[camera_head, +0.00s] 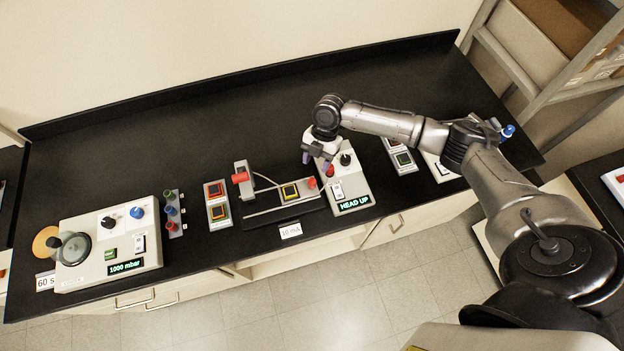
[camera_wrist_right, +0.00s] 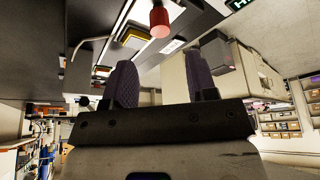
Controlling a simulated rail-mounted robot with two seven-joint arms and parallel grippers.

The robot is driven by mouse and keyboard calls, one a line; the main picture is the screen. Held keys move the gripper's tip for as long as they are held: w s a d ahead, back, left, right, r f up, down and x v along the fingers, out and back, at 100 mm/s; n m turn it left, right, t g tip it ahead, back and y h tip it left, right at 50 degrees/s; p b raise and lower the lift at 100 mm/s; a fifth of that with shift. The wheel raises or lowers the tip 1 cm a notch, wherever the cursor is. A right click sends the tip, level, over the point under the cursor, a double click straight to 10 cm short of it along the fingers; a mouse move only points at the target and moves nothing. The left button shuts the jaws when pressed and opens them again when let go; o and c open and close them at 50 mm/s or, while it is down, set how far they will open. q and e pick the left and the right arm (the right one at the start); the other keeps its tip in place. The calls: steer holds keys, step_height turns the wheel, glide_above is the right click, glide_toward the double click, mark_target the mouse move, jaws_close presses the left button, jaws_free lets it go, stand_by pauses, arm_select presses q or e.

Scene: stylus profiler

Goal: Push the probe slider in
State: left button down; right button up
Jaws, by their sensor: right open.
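The profiler is a grey-white unit (camera_head: 350,205) with a green "HEAD UP" display (camera_head: 354,203), a black knob (camera_head: 345,159) and a low stage (camera_head: 291,191) to its left. A small red knob (camera_head: 312,183) sits at the unit's left side. My right gripper (camera_head: 317,162) is open and empty, over the back of the unit, just behind the small red knob. In the right wrist view, a red rounded knob (camera_wrist_right: 160,18) shows beyond the open fingers, apart from them. Which part is the slider is unclear.
A "1000 mbar" unit (camera_head: 108,243) stands at the left of the black bench (camera_head: 150,125). More trays (camera_head: 400,157) are right of the profiler. The back of the bench is clear.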

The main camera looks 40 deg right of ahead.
mark_target(312, 181)
steer(key=x, duration=0.8)
steer(key=shift+f+p, duration=0.2)
steer(key=shift+p, duration=0.2)
jaws_close()
